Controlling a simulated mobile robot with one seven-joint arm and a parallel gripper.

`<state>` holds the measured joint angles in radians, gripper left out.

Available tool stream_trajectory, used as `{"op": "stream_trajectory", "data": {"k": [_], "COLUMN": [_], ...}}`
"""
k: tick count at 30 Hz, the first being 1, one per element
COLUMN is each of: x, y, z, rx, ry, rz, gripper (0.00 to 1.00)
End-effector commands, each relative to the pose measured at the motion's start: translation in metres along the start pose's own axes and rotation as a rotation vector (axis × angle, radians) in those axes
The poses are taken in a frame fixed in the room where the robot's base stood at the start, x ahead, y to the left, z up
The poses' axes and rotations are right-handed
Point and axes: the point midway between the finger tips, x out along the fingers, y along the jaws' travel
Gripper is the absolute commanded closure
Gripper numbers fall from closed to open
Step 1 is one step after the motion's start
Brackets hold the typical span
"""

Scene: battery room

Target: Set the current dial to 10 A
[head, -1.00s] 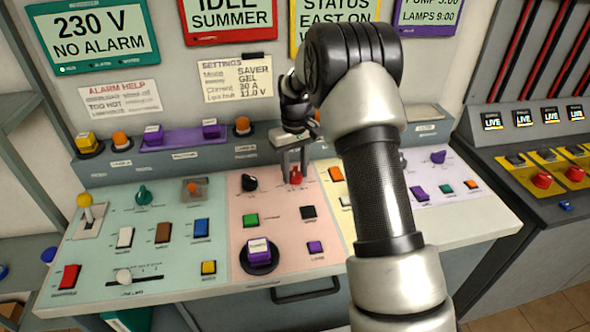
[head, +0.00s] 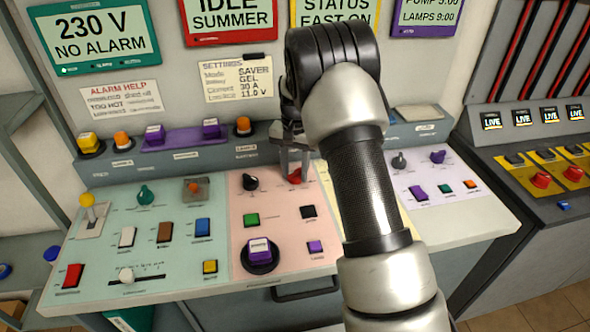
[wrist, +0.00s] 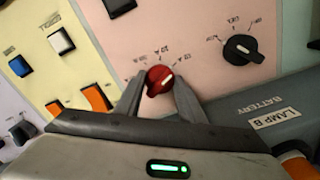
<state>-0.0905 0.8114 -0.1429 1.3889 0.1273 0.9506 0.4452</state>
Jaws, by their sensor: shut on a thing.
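The red dial (wrist: 160,80) sits on the pink panel section, with a white pointer mark and small labels around it that are too blurred to read surely. My gripper (wrist: 158,95) is shut on the red dial, one finger on each side of it. In the head view the red dial (head: 295,175) shows between the fingers of my gripper (head: 292,165). A settings note (head: 237,78) on the wall reads SAVER, GEL, 30 A and 11.0 V.
A black dial (head: 250,182) stands just left of the red one, and also shows in the wrist view (wrist: 240,50). A green button (head: 251,220), a black button (head: 308,212) and a purple button (head: 260,250) lie nearer the front. My arm hides part of the yellow section.

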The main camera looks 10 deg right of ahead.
Motion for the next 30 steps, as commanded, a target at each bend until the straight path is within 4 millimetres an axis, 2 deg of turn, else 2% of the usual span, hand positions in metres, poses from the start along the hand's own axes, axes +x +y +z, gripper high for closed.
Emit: {"op": "stream_trajectory", "data": {"k": [9,21,22,24,25,30], "x": [-0.0006,-0.0005,-0.0005,-0.0005,-0.0005,-0.0003], "y": [-0.0006,-0.0005,-0.0005,-0.0005,-0.0005,-0.0003], "z": [-0.0002,-0.0003,-0.0003,-0.0003,-0.0003,-0.0002], "rx": [0.072,0.078,0.078,0.078,0.078,0.077], "ry": [0.001,0.001,0.001,0.001,0.001,0.001], "rz": [-0.001,-0.001,-0.001,-0.001,-0.001,-0.001], "gripper": [0.87,0.87,0.61,0.50,0.46,0.46]}}
